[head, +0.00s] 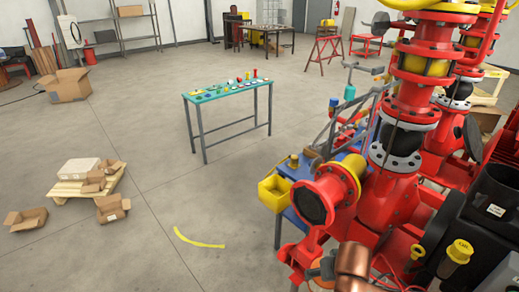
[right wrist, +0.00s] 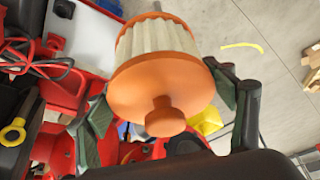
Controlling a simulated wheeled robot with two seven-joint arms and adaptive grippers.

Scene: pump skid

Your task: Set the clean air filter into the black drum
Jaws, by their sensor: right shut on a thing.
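The air filter (right wrist: 160,85) has white pleats and orange end caps, with an orange knob on the near cap. My right gripper (right wrist: 168,98) is shut on it in the right wrist view, with one dark green finger pad at each side. A black drum (head: 498,188) with a white label stands at the right edge of the head view, apart from the filter as far as I can tell. Its inside is hardly visible. My left gripper is not in view.
Red pump pipework (head: 405,140) stands left of the drum. Open floor surrounds the teal table (head: 228,92).

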